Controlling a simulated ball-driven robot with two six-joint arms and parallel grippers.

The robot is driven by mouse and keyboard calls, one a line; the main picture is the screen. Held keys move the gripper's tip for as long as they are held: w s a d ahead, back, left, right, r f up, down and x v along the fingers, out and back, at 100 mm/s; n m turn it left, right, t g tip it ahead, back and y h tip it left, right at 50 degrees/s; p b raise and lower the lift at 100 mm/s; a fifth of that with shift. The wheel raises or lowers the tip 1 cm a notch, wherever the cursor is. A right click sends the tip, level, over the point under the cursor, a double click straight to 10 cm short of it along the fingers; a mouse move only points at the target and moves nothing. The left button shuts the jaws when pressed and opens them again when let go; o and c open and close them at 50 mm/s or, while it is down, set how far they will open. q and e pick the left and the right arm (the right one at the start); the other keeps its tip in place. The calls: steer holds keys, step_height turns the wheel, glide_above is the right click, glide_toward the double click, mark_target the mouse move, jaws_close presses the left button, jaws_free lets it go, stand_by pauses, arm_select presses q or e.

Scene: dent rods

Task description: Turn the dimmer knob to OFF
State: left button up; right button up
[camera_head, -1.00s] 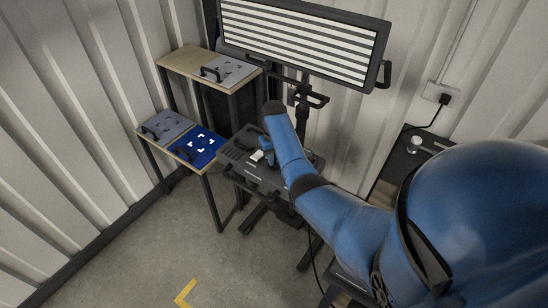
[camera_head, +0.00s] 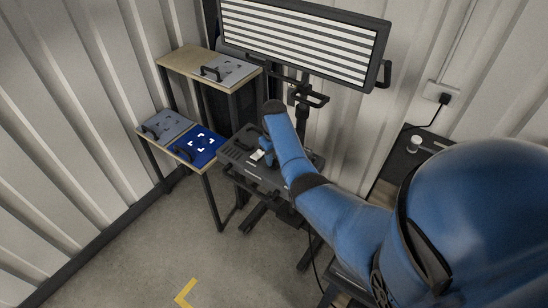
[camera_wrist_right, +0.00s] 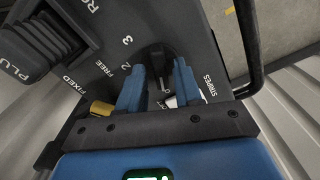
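The dimmer knob (camera_wrist_right: 157,64), a black knob on a dark control panel (camera_wrist_right: 110,45), shows in the right wrist view with the numbers 2 and 3 beside it. My right gripper (camera_wrist_right: 160,72) has its two blue fingers apart, one on each side of the knob's raised grip. Narrow gaps seem to show, so contact cannot be told. The OFF mark is not readable, and the fingers hide part of the dial. In the head view my right gripper (camera_head: 266,152) is over the panel on the stand, and the knob cannot be made out. My left gripper is not in view.
A striped light board (camera_head: 300,40) stands above the panel. A black ribbed boot (camera_wrist_right: 42,42) and a brass-coloured part (camera_wrist_right: 101,108) are near the fingers. Shelves with grey plates (camera_head: 168,127) and a blue plate (camera_head: 200,150) stand left.

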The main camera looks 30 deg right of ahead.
mark_target(274, 160)
steer(key=shift+o, duration=0.3)
step_height(274, 160, up, 11)
steer(key=b, duration=0.2)
stand_by(0.4)
steer(key=shift+f, duration=0.15)
